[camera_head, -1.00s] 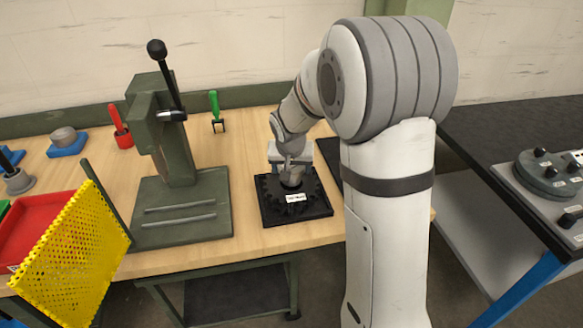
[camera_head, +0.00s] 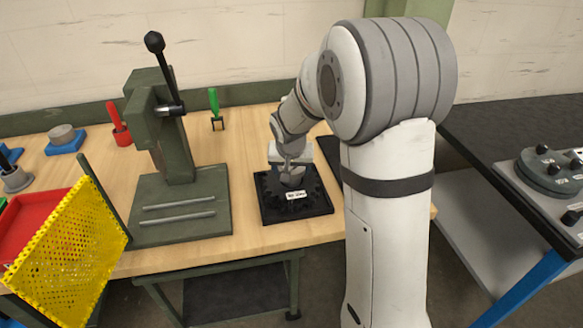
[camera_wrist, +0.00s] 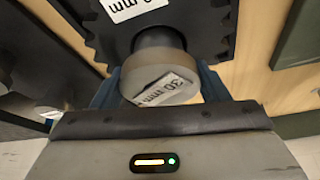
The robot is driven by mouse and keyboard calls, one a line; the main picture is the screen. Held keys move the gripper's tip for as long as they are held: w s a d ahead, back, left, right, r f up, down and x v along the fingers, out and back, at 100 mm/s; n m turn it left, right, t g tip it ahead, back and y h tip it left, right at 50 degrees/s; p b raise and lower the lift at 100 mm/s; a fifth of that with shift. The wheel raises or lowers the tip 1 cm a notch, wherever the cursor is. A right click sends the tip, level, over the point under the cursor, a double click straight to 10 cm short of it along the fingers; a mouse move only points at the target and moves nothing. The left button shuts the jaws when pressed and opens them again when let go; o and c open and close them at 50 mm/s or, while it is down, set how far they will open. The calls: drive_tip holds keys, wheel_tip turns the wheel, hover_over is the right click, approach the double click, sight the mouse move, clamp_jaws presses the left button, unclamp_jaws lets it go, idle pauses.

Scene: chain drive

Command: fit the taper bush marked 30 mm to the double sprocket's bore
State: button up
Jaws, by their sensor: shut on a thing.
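The grey taper bush (camera_wrist: 158,73), its label reading 30 mm, is between the two blue fingers of my gripper (camera_wrist: 160,88) in the wrist view. My gripper is shut on it. The dark double sprocket (camera_wrist: 205,25), toothed and carrying a white label cut off by the frame edge, lies just beyond the bush.
A green press (camera_head: 173,130) stands left of the sprocket. A yellow perforated panel (camera_head: 70,255) and a red tray (camera_head: 30,222) are further left. Red (camera_head: 120,128) and green (camera_head: 214,105) handled tools stand at the back. Bare bench lies behind the sprocket.

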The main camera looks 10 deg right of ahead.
sight(291, 168)
drive_tip(key=shift+f+b, duration=0.75)
drive_tip(key=shift+f, duration=0.05)
drive_tip(key=o, duration=1.5)
drive_tip(key=shift+c, duration=0.2)
drive_tip(key=v, duration=0.8)
drive_tip(key=s+d+r+n+g+y, duration=0.1)
drive_tip(key=s+r+n, duration=0.1)
drive_tip(key=s, duration=2.3)
drive_tip(key=shift+d+n+g+p, duration=0.2)
drive_tip(key=shift+n+g+p, duration=0.1)
drive_tip(key=shift+n+p, duration=0.15)
